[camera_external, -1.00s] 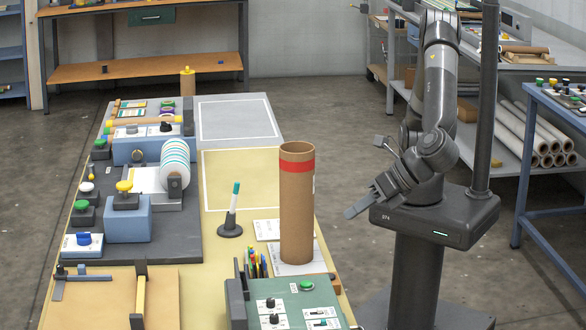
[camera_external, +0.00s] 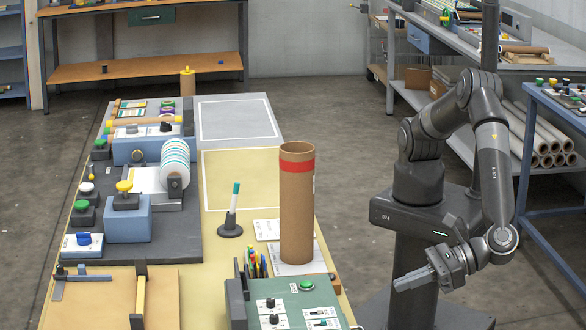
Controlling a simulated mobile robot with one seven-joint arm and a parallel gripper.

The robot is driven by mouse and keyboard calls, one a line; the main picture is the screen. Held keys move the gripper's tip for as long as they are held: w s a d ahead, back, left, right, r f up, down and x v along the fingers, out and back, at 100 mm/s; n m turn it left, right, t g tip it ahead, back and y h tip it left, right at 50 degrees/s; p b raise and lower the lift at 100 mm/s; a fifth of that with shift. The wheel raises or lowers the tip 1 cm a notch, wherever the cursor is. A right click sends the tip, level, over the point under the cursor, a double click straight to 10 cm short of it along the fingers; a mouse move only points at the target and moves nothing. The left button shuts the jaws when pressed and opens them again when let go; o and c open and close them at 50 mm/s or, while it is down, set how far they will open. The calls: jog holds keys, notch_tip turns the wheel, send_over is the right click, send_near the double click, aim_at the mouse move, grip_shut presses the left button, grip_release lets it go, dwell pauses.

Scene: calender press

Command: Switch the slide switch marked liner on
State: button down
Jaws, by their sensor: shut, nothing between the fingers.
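A green control panel (camera_external: 290,306) lies at the near end of the work table. It carries a green button (camera_external: 307,285), black knobs (camera_external: 270,303) and small slide switches on white labels (camera_external: 320,312). The labels are too small to read, so I cannot tell which switch is marked liner or how it is set. The panel's near part is cut off by the picture edge. My gripper (camera_external: 398,285) is shut and empty, pointing left. In the picture it is right of the panel, apart from it.
A tall cardboard tube (camera_external: 297,215) with a red band stands behind the panel. A pen in a holder (camera_external: 231,215) is left of it. The press equipment (camera_external: 130,215) fills the table's left side. A blue-framed bench (camera_external: 550,120) stands at the right.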

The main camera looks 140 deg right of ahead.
aim_at(331, 312)
jog(key=x, duration=1.2)
jog(key=shift+w+d+r, duration=0.2)
jog(key=shift+w+d, duration=0.05)
jog(key=shift+d, duration=0.05)
jog(key=shift+w+d, duration=0.45)
jog(key=shift+w, duration=0.05)
jog(key=shift+w+d, duration=0.65)
jog(key=shift+s+a, duration=0.1)
jog(key=f+v, duration=0.1)
jog(key=v, duration=1.2)
jog(key=shift+s+a+r, duration=0.15)
jog(key=shift+s+a, duration=0.15)
jog(key=shift+a, duration=0.05)
